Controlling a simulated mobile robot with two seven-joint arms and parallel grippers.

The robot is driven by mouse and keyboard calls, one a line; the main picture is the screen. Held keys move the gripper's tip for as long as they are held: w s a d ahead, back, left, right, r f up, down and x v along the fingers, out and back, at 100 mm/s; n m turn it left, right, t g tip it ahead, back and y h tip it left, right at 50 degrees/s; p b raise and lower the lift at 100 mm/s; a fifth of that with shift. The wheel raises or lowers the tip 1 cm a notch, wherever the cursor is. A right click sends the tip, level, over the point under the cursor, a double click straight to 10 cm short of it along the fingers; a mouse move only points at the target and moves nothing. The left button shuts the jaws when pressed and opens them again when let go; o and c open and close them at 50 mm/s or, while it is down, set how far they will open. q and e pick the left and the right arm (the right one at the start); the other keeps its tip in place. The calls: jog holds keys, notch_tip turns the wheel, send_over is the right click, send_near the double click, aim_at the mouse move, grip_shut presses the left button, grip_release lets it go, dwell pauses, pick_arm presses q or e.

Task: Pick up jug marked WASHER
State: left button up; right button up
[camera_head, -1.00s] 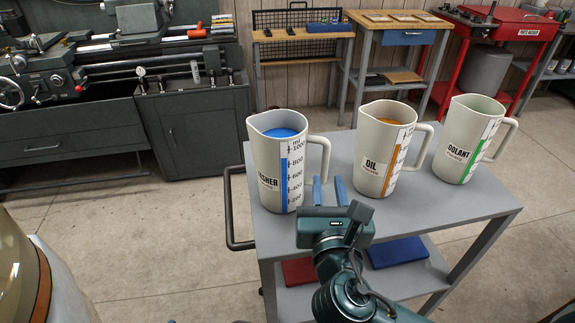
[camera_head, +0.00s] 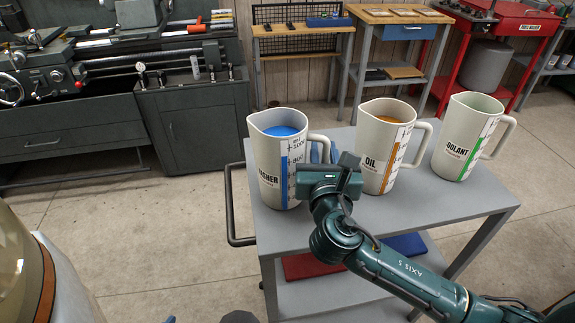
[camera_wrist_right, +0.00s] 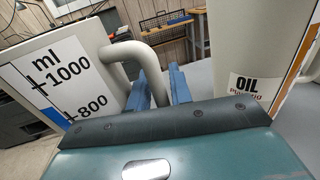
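The WASHER jug (camera_head: 268,165) is a cream jug with blue liquid, a blue scale stripe and a handle on its right, upright on the grey cart in the head view. Its scale (camera_wrist_right: 55,80) and curved handle (camera_wrist_right: 122,50) show in the right wrist view. My right gripper (camera_head: 324,150) is at the handle, low over the cart. Its two blue fingers (camera_wrist_right: 158,85) stand apart, one on each side of the handle; contact is not clear. The gripper body hides part of the jug's lower right side. My left gripper is not in view.
The OIL jug (camera_head: 377,165) stands close to the right of my gripper, and the COOLANT jug (camera_head: 462,150) is farther right. The grey cart (camera_head: 420,207) has a black side rail (camera_head: 230,205) and a lower shelf. Benches and a lathe stand behind.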

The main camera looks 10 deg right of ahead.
grip_shut()
dwell(1.1)
jog(key=shift+r, duration=0.15)
